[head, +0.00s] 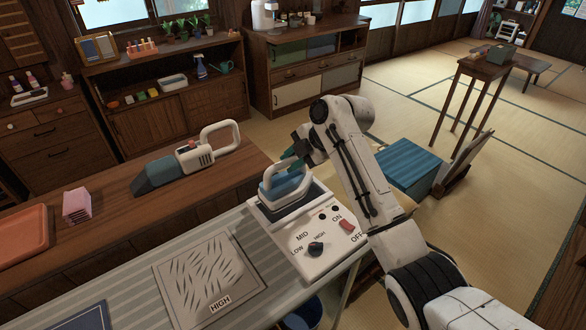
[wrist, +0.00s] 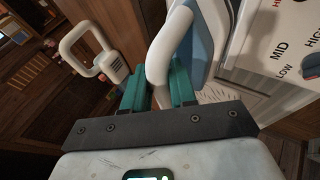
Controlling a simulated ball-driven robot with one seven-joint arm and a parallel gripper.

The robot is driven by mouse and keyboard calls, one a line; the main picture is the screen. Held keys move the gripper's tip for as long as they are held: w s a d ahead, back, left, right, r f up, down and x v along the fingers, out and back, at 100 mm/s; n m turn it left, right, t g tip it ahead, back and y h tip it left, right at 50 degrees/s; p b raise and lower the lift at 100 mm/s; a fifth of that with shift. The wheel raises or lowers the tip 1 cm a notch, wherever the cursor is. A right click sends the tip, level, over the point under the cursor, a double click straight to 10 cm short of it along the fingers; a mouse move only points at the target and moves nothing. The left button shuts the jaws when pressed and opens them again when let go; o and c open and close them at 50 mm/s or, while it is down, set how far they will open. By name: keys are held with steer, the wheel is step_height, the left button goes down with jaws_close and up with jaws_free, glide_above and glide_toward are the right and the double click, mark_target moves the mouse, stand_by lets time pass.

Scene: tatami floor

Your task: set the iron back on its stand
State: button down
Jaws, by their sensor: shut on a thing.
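The iron (head: 287,187), blue with a white handle, is at the white stand (head: 262,217), over the dark-edged rest behind its control panel. I cannot tell whether it touches the rest or hangs just above it. My gripper (head: 296,160) comes from the right and is shut on the iron's handle. In the wrist view, the teal fingers of my gripper (wrist: 160,88) close on the white handle loop, and part of the iron's blue body (wrist: 204,48) shows beyond. The stand's panel has a dark knob, a red switch and LOW, MID, HIGH, ON, OFF labels.
A handheld vacuum-like appliance (head: 186,162) lies on the wooden counter to the left. A scorched board marked HIGH (head: 208,283) lies on the striped surface in front. A pink stack (head: 77,205) and orange tray (head: 22,230) are farther left. A blue-topped box (head: 410,172) stands right.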

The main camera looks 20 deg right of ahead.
mark_target(293, 174)
steer(key=shift+w+d+f, duration=0.15)
steer(key=shift+w+f, duration=0.2)
steer(key=shift+w, duration=0.05)
steer(key=shift+f+p, duration=0.45)
steer(key=shift+f, duration=1.05)
steer(key=shift+f, duration=0.1)
steer(key=c, duration=0.9)
jaws_free()
steer(key=shift+s+f, duration=0.1)
steer(key=b+v, duration=0.1)
steer(key=v, duration=1.1)
